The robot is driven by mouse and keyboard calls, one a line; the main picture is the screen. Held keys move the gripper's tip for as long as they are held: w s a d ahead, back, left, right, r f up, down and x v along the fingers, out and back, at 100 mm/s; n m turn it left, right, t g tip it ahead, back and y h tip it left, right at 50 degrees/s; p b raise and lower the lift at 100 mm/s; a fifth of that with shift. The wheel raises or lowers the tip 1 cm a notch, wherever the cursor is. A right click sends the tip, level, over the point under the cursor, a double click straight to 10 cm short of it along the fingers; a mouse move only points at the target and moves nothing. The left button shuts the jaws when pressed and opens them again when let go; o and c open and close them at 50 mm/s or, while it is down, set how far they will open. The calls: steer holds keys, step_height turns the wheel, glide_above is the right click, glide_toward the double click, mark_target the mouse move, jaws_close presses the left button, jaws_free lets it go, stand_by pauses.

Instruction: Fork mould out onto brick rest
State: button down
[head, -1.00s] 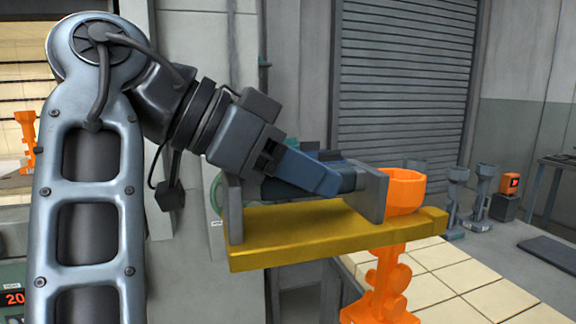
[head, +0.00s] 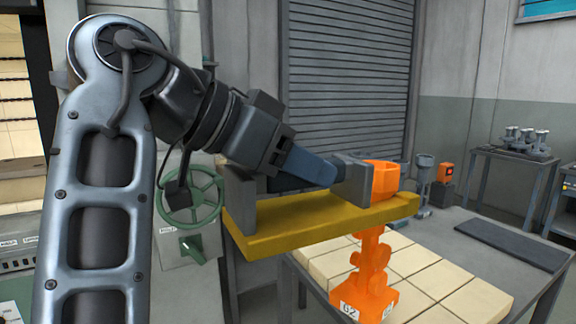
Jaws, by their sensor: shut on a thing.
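My gripper (head: 318,176) is shut on the handle between two grey uprights of a yellow fork (head: 300,226). The fork lies roughly level and reaches right. A glowing orange mould (head: 373,262) is upright at its far end, its cup (head: 386,178) above the fork and its stem and base below. The fork hides part of the stem.
A dark mat (head: 512,245) lies on the table right of the bricks. Grey moulds (head: 424,172) and an orange-faced box (head: 446,172) stand behind. A side table (head: 520,160) holds more grey pieces. A green handwheel (head: 190,200) is at left. The right-hand bricks are clear.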

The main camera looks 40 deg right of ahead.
glide_above(373, 230)
steer(key=w+d, duration=0.1)
steer(key=d, duration=0.1)
steer(key=shift+w+a+f, duration=0.1)
steer(key=shift+a+f, duration=0.05)
steer(key=shift+f, duration=0.3)
steer(key=shift+d+f+b, duration=0.15)
steer(key=shift+d+b, duration=0.05)
steer(key=shift+b, duration=0.1)
steer(key=shift+f+b, duration=2.35)
steer(key=shift+f, duration=0.75)
steer(key=shift+f+b, duration=0.85)
steer(key=shift+f, duration=0.3)
steer(key=shift+h, duration=0.3)
steer(key=shift+a+f+b, duration=0.1)
steer(key=shift+f+b, duration=0.05)
steer(key=shift+b, duration=0.2)
stand_by(0.3)
steer(key=shift+s+a+f, duration=0.1)
steer(key=shift+s+f, duration=0.1)
steer(key=shift+f, duration=0.15)
steer(key=shift+s+a+f+b, duration=0.15)
steer(key=shift+f+b, duration=0.2)
steer(key=shift+b, duration=0.15)
steer(key=shift+a, duration=0.15)
